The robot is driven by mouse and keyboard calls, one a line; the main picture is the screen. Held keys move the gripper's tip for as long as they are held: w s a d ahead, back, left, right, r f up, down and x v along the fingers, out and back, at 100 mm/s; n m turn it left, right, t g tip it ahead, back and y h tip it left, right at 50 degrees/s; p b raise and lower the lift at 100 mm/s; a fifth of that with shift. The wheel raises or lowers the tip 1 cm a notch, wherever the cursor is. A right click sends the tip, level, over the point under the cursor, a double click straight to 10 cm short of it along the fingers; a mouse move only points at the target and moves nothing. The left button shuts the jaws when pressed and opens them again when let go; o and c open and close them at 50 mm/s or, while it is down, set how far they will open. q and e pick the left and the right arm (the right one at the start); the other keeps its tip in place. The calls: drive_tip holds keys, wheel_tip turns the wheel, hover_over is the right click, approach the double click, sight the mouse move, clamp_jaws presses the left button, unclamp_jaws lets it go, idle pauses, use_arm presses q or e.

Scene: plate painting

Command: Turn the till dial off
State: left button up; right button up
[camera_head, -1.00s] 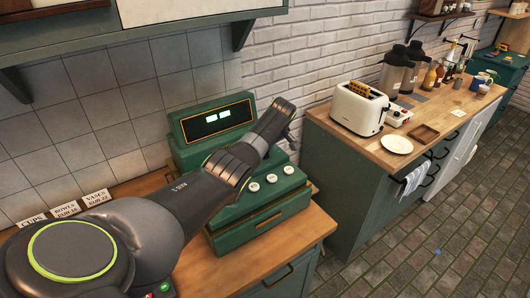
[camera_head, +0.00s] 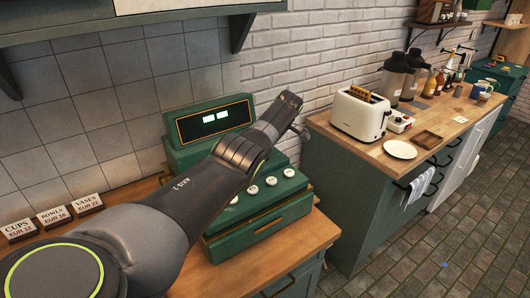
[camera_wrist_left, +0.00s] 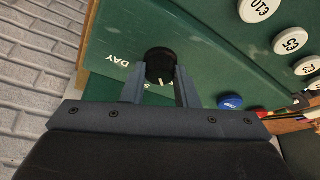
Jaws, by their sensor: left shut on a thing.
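The green till (camera_head: 257,211) stands on the wooden counter, with a lit display panel on top and round white keys. In the left wrist view its black round dial (camera_wrist_left: 160,62) has a pale pointer mark, with "DAY" lettered beside it and another label partly hidden below. My left gripper (camera_wrist_left: 158,80) is shut on the dial, one finger on each side. In the head view my left arm reaches across the till and its hand is at the till's right side; the dial is hidden there. My right gripper is in neither view.
Price signs (camera_head: 54,215) stand on the counter at left. A blue button (camera_wrist_left: 230,102) and several white keys lie close to the gripper. Across a gap at right, another counter holds a toaster (camera_head: 360,113), a white plate (camera_head: 400,150) and flasks.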

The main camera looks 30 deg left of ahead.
use_arm(q)
drive_tip(key=o, duration=1)
drive_tip(key=b+v, duration=0.4)
drive_tip(key=v, duration=1.3)
drive_tip(key=shift+d+r, duration=0.15)
